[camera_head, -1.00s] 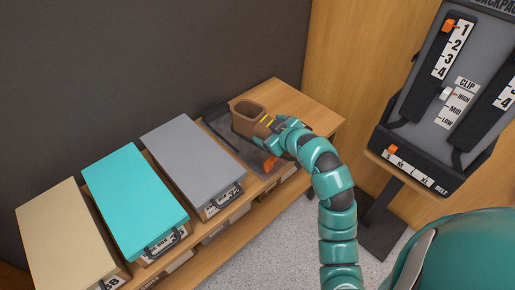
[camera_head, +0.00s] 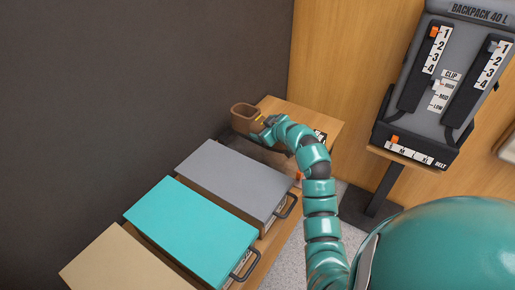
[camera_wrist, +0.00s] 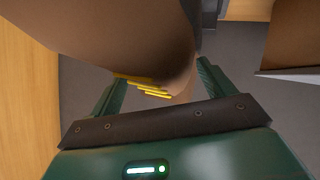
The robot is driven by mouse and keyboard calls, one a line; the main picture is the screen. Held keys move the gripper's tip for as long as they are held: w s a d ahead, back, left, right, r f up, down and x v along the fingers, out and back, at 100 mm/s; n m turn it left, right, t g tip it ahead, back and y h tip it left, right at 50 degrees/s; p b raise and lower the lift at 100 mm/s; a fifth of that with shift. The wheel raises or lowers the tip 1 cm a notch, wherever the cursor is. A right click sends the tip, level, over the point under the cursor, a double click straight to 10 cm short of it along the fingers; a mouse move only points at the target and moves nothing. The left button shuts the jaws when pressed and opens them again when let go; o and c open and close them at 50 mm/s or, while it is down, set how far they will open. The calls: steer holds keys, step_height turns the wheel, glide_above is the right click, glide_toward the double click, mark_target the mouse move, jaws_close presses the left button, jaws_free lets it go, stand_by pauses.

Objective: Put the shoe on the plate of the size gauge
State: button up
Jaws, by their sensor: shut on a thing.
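The shoe is a brown boot (camera_head: 245,117) with yellow laces, roughly upright with its opening upward. My gripper (camera_head: 266,124) is shut on its laced side, at the far end of the shelf. In the wrist view the boot (camera_wrist: 120,35) fills the top, with its yellow laces between the fingers of my gripper (camera_wrist: 160,85). The size gauge (camera_head: 268,153) is a dark plate below the boot, mostly hidden by the grey box and my arm. I cannot tell whether the boot touches the plate.
A grey-lidded box (camera_head: 235,180), a teal-lidded box (camera_head: 190,230) and a tan-lidded box (camera_head: 125,262) stand in a row on the shelf, nearer than the gauge. A backpack display (camera_head: 440,90) stands at right. Bare wood (camera_head: 300,112) shows at the shelf's far end.

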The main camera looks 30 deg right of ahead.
mark_target(274, 147)
step_height(274, 147, down, 8)
steer(key=shift+r, duration=0.15)
stand_by(0.4)
steer(key=o, duration=1.2)
steer(key=shift+c, duration=0.2)
steer(key=shift+p, duration=0.3)
steer(key=shift+s, duration=0.3)
steer(key=shift+b+v, duration=0.35)
steer(key=shift+v, duration=3.15)
